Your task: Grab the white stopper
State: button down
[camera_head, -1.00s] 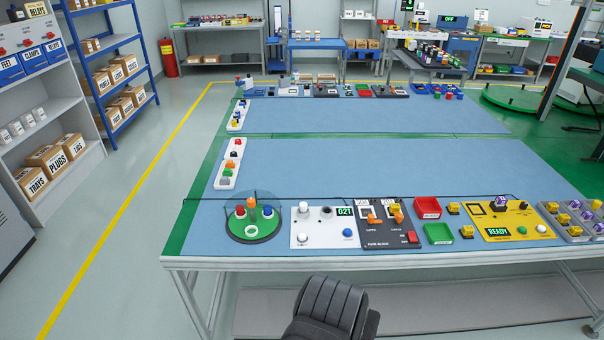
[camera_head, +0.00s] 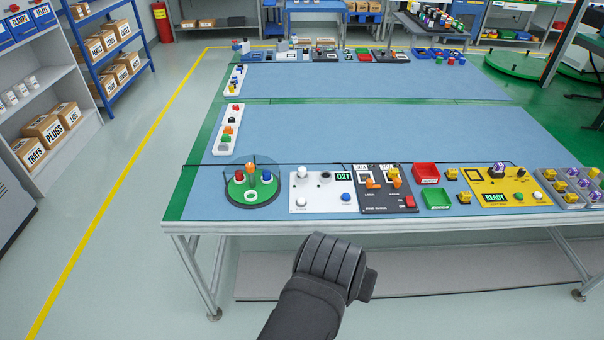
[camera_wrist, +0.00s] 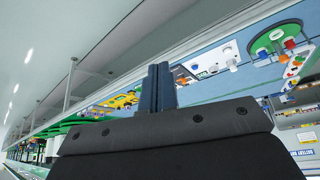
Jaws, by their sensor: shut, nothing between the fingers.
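A white rounded piece (camera_head: 302,173), which looks like the white stopper, stands at the back left of a white panel (camera_head: 325,206); I cannot be sure at this size. A second white round piece (camera_head: 302,201) sits at that panel's front left. Left of the panel is a green turntable (camera_head: 238,208) with red, orange and blue pieces and a white ring (camera_head: 251,196) at its front. It also shows in the wrist view (camera_wrist: 262,44). My gripper (camera_wrist: 160,68) is shut and empty, apart from everything, in front of the table. Its fingers are hidden in the head view.
The blue table (camera_head: 400,135) has a wide clear middle. Right of the white panel are a dark panel (camera_head: 387,205), red (camera_head: 426,173) and green (camera_head: 437,199) trays and a yellow panel (camera_head: 510,187). A white rack (camera_head: 219,150) of coloured pieces lies at the left edge.

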aim_at(302, 169)
dwell(0.3)
jog(key=c, duration=1.1)
grip_release()
jog(key=shift+o, duration=0.2)
